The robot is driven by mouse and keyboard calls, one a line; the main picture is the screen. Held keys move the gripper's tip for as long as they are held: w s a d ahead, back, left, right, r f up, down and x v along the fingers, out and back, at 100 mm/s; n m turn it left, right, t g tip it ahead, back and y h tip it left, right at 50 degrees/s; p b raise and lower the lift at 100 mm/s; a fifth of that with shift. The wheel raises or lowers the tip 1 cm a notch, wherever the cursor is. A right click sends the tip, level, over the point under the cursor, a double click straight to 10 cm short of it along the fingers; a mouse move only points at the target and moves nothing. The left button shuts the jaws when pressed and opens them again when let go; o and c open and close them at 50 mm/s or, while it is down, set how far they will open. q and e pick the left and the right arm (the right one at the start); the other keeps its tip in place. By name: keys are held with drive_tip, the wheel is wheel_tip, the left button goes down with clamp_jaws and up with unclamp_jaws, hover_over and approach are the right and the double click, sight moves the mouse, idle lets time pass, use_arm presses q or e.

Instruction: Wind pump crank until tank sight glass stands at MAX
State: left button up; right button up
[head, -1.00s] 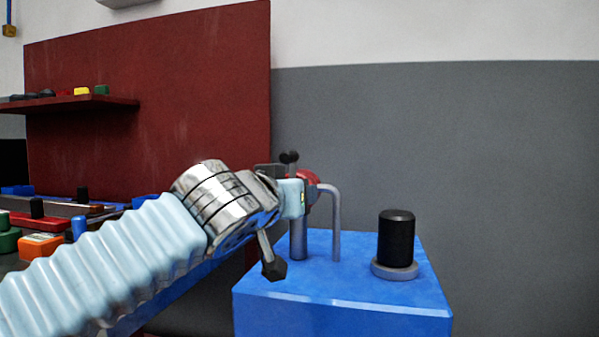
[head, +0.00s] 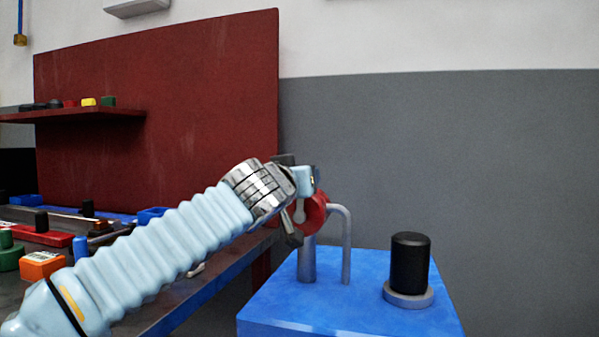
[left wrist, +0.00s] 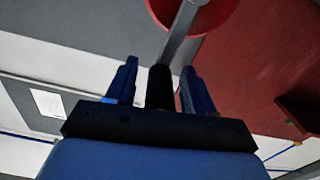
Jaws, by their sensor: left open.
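The pump has a red round body (head: 318,212) on a grey post (head: 307,262), on a blue block (head: 330,308). My left gripper (head: 313,178) is at the top of the red body and partly hides it. In the left wrist view, the black crank handle (left wrist: 159,88) stands between the open fingers of my left gripper (left wrist: 158,67). The grey crank arm (left wrist: 181,32) runs from the handle to the red body. I cannot tell whether the fingers touch the handle. No sight glass or MAX mark can be made out. My right gripper is out of view.
A bent grey pipe (head: 346,235) rises beside the post. A black cylinder (head: 410,262) stands on the block's right side. A cluttered workbench (head: 215,285) lies at left, with a red panel (head: 200,120) and shelf (head: 75,114) behind. Space right of the block is clear.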

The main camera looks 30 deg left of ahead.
use_arm(q)
drive_tip(key=shift+w, duration=0.3)
clamp_jaws()
idle(0.4)
